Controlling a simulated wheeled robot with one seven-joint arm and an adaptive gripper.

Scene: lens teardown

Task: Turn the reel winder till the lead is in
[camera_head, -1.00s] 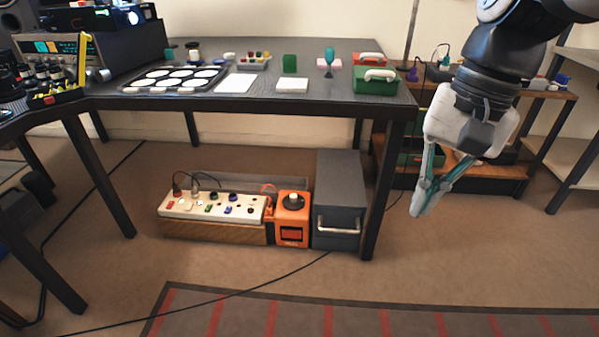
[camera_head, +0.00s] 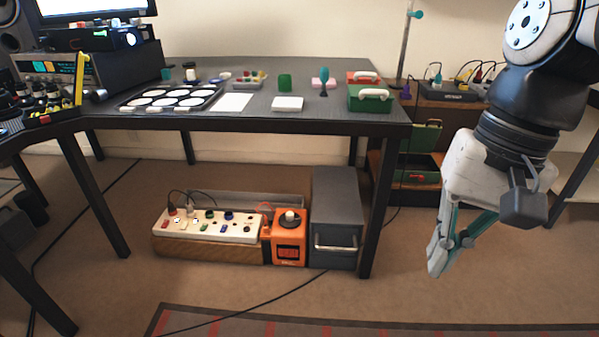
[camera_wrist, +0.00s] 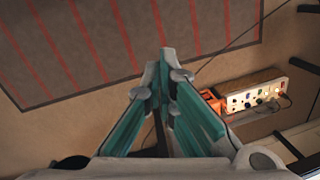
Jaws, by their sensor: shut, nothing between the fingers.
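An orange box (camera_head: 288,249) with a dark disc and a pale knob (camera_head: 290,216) on top stands on the floor under the table; I take it for the reel winder. Its orange side also shows in the wrist view (camera_wrist: 211,101), partly hidden by my finger. A thin black lead (camera_head: 285,293) lies along the floor in front of it, running off to the lower left; I cannot tell where it joins the box. My gripper (camera_head: 435,273) is shut and empty, pointing down, well to the right of the box. Its closed fingertips also show in the wrist view (camera_wrist: 165,55).
A white socket panel (camera_head: 207,226) on a wooden base stands left of the orange box, and a grey cabinet (camera_head: 337,220) with a handle right of it. The table leg (camera_head: 374,205) stands between the cabinet and my gripper. A striped rug (camera_head: 400,331) lies in front; the floor between is mostly clear.

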